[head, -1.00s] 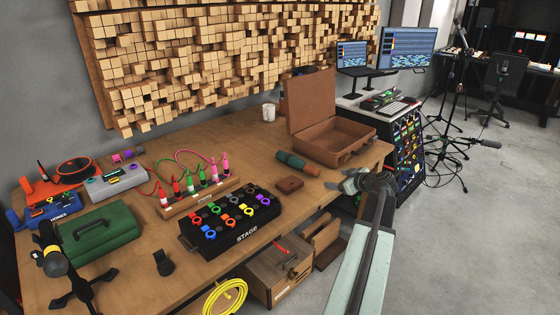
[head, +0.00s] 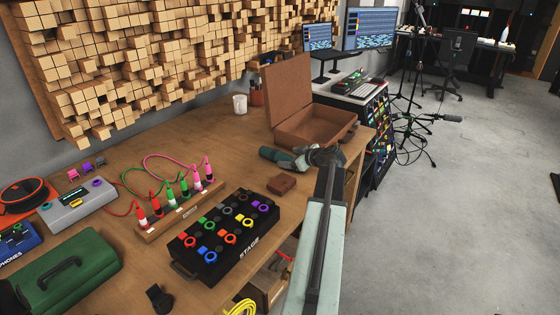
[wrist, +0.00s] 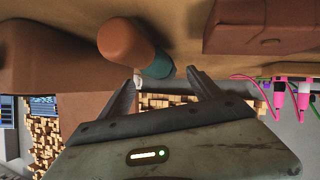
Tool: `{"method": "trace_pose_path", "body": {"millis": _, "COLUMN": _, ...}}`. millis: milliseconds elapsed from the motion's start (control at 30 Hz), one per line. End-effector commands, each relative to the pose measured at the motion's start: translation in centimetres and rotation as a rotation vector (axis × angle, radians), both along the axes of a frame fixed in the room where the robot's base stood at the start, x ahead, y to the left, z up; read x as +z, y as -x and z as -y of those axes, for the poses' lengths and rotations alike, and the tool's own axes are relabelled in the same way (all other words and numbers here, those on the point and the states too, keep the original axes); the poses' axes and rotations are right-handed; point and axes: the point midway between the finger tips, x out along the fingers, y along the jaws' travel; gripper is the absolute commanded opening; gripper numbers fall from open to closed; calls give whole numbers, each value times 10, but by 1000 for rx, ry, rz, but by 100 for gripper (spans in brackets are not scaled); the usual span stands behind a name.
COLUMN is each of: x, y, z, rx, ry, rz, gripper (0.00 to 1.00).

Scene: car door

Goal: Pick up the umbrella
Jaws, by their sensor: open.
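The folded umbrella (head: 276,155) lies on the wooden table in front of the open suitcase; its body is teal. My gripper (head: 302,158) is beside its right part in the head view and hides some of it. In the wrist view the umbrella (wrist: 156,64) shows end on, with a brown end (wrist: 124,40) towards the camera. My gripper (wrist: 162,73) is open in the wrist view, its two fingers spread just below the umbrella in the picture. I cannot tell whether a finger touches it.
The open brown suitcase (head: 330,132) stands right behind the umbrella. A small brown case (head: 281,184) lies in front of it. The black STAGE box (head: 225,238) and a rack of colored plugs (head: 180,210) are to the left. A white mug (head: 240,104) stands at the back.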

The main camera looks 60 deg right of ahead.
Motion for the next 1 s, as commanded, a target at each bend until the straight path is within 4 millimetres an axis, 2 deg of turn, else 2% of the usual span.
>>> {"method": "trace_pose_path", "body": {"millis": 167, "x": -6, "y": -7, "z": 4, "rx": 0, "ry": 0, "rz": 0, "gripper": 74}}
{"method": "trace_pose_path", "body": {"millis": 433, "x": -27, "y": -41, "z": 20, "rx": 0, "ry": -1, "rz": 1, "gripper": 74}}
{"method": "trace_pose_path", "body": {"millis": 633, "x": -24, "y": -41, "z": 20, "rx": -3, "ry": -1, "rz": 1, "gripper": 74}}
{"method": "trace_pose_path", "body": {"millis": 667, "x": -24, "y": -41, "z": 20, "rx": -3, "ry": -1, "rz": 1, "gripper": 68}}
{"method": "trace_pose_path", "body": {"millis": 900, "x": -24, "y": -40, "z": 20, "rx": -3, "ry": -1, "rz": 0, "gripper": 2}}
{"method": "trace_pose_path", "body": {"millis": 1000, "x": -24, "y": -40, "z": 20, "rx": -4, "ry": -1, "rz": 1, "gripper": 0}}
